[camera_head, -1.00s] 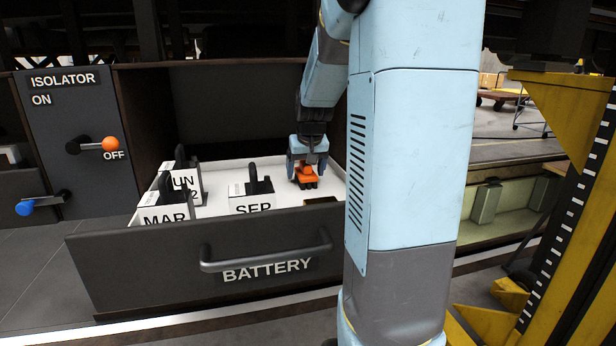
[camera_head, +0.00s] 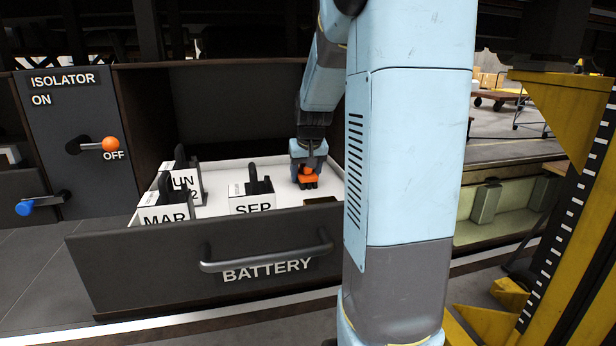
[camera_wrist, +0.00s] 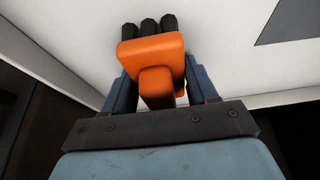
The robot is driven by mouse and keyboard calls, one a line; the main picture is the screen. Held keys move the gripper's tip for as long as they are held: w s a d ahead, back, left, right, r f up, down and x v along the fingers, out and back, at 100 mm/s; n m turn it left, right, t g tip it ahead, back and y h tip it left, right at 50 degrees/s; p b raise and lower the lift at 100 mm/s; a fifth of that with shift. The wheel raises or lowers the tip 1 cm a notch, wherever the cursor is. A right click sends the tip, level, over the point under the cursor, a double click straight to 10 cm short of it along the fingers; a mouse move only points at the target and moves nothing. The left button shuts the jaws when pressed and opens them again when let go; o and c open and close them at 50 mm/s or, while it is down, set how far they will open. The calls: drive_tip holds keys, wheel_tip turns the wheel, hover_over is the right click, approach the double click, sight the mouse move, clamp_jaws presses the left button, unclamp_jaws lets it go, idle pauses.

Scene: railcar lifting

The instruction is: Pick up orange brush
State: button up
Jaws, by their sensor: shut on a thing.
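The orange brush (camera_head: 308,179) is an orange block with a knob on top and dark bristles at its far end. It is in the open battery drawer, toward the right, behind the SEP block. My gripper (camera_head: 308,165) is shut on the brush, its fingers on either side of the knob. The wrist view shows the brush (camera_wrist: 152,52) between the fingers of my gripper (camera_wrist: 155,90), above the white drawer floor. I cannot tell whether the bristles touch the floor.
The drawer (camera_head: 140,275) stands open, with its handle in front. Inside are white blocks with black grips: SEP (camera_head: 252,204), MAR (camera_head: 163,215) and JUN (camera_head: 187,182). The isolator panel (camera_head: 75,125) is at the left. A dark patch (camera_head: 320,201) lies at the drawer's front right.

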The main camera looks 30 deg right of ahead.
drive_tip(key=shift+c, duration=0.6)
drive_tip(key=shift+r, duration=0.65)
drive_tip(key=v, duration=0.3)
drive_tip(key=s+v, duration=0.1)
drive_tip(key=v, duration=0.4)
drive_tip(key=shift+s+a+r, duration=0.1)
drive_tip(key=shift+s+a, duration=0.05)
drive_tip(key=shift+s, duration=0.2)
drive_tip(key=s+a+r, duration=0.2)
drive_tip(key=s+r, duration=0.2)
drive_tip(key=s, duration=0.5)
drive_tip(key=shift+r, duration=0.1)
drive_tip(key=o, duration=0.7)
drive_tip(key=shift+c, duration=0.2)
drive_tip(key=c, duration=0.3)
drive_tip(key=shift+c, duration=0.4)
